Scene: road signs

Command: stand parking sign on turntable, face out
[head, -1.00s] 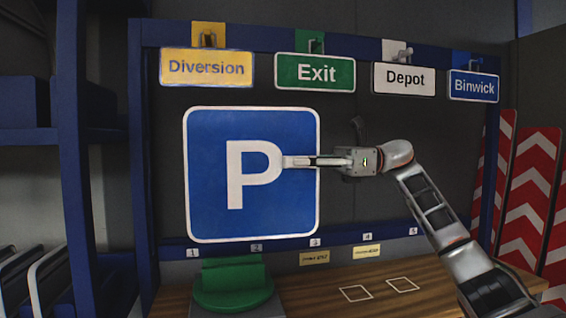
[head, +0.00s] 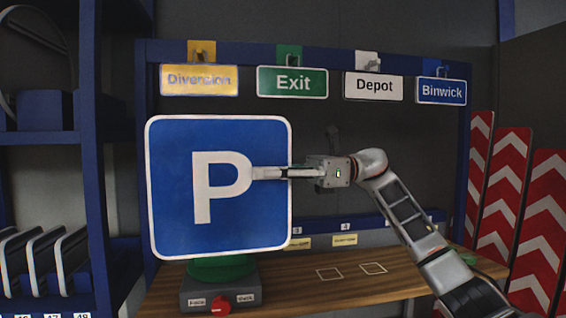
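The parking sign (head: 172,190) is a large blue square with a white P and white border. It is upright at the left middle, its P side towards me. My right gripper (head: 270,173) reaches in from the right; one finger lies across the sign's front at its right edge, and it appears shut on that edge. The other finger is hidden. The green turntable (head: 222,269) sits on a grey base (head: 243,284), below the sign, its upper part hidden by it. I cannot tell whether the sign touches it. My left gripper is not in view.
A red knob (head: 221,306) sits on the base's front, between two small labels. Diversion (head: 199,80), Exit (head: 292,82), Depot (head: 374,87) and Binwick (head: 441,91) signs hang above. Red-and-white chevron boards (head: 500,200) stand at right.

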